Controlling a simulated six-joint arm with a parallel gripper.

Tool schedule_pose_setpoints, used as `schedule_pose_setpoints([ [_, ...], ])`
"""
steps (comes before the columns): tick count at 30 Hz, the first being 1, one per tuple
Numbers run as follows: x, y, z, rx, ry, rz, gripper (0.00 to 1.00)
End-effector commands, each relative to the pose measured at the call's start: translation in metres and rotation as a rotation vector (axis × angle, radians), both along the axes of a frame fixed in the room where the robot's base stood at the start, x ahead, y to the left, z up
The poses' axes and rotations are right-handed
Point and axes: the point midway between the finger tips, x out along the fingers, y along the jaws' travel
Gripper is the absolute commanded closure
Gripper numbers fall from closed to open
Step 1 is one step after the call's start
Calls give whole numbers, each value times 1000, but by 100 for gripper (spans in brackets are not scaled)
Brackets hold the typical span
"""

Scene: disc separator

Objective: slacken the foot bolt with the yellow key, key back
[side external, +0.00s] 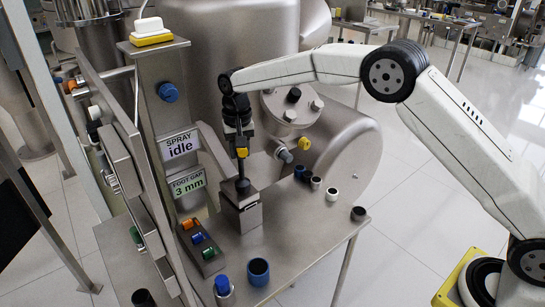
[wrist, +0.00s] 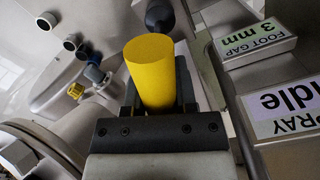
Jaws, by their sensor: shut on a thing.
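My gripper (side external: 240,140) points down over the steel foot block (side external: 242,216) on the table. It is shut on the yellow key (wrist: 150,72), whose thick round handle stands between the fingers in the wrist view. In the side view a little of the yellow key (side external: 242,152) shows below the jaws. A dark shaft runs down from it to a dark round part (side external: 243,186) on top of the block. I cannot tell whether the key is seated on the bolt head. The foot gap sign (side external: 188,184) reads 3 mm; it also shows in the wrist view (wrist: 258,42).
A rack (side external: 205,255) with orange, blue and green handles stands left of the block. The spray sign (side external: 180,145) reads idle. Several small caps and a blue cup (side external: 258,271) stand on the table. The large steel vessel (side external: 225,50) is close behind my gripper.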

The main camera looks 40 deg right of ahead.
Motion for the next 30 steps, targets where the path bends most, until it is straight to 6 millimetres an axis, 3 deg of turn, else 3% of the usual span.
schedule_pose_setpoints([
  [11,0,0,0,0,0,42,100],
  [30,0,0,2,0,0,520,100],
])
